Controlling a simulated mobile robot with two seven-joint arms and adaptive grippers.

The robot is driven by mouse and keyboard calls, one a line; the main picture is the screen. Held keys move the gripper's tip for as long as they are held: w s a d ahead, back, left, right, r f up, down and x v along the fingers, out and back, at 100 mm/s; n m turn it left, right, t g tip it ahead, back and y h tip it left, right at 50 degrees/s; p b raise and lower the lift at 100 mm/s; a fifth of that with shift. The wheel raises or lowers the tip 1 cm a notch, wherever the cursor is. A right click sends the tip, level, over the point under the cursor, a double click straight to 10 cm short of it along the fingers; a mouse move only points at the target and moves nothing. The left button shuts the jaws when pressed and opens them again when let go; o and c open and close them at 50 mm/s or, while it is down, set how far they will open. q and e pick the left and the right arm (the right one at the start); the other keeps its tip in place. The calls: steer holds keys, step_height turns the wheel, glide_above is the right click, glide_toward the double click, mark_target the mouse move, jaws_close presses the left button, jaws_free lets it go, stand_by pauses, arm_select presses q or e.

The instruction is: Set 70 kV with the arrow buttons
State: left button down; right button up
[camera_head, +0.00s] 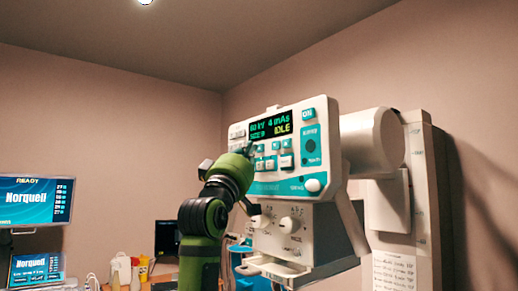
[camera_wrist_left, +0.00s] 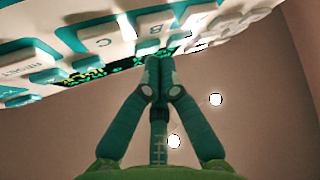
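The X-ray unit's control panel (camera_head: 318,135) is white and teal and faces me in the head view. Its dark display (camera_head: 270,125) has green text that looks like 60 kV and 4 mAs, with IDLE in yellow; the first number is hard to read. Small white and teal buttons (camera_head: 287,161) sit below the display. My left gripper (camera_head: 249,151) is at the panel just under the display's left part. In the left wrist view its fingers (camera_wrist_left: 158,62) are together, empty, with tips close to the button face (camera_wrist_left: 150,30); I cannot tell whether they touch. The arrow marks are not legible.
A white tube housing (camera_head: 372,140) and a wall column are right of the panel. A collimator box with knobs (camera_head: 290,228) hangs below it. Monitors (camera_head: 36,200) stand at far left, with bottles (camera_head: 143,266) on a desk.

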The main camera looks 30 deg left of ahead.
arm_select(q)
steer(key=shift+w+d+p, duration=0.15)
steer(key=shift+w+p, duration=0.15)
steer(key=shift+w, duration=0.05)
stand_by(0.4)
steer(key=shift+s, duration=0.1)
steer(key=shift+s+a+b, duration=0.3)
steer(key=shift+s+b, duration=0.15)
steer(key=shift+s, duration=0.15)
steer(key=s, duration=0.1)
steer(key=s+a+b, duration=0.1)
steer(key=s, duration=0.1)
steer(key=s+a+b, duration=0.1)
steer(key=shift+s, duration=0.35)
stand_by(2.0)
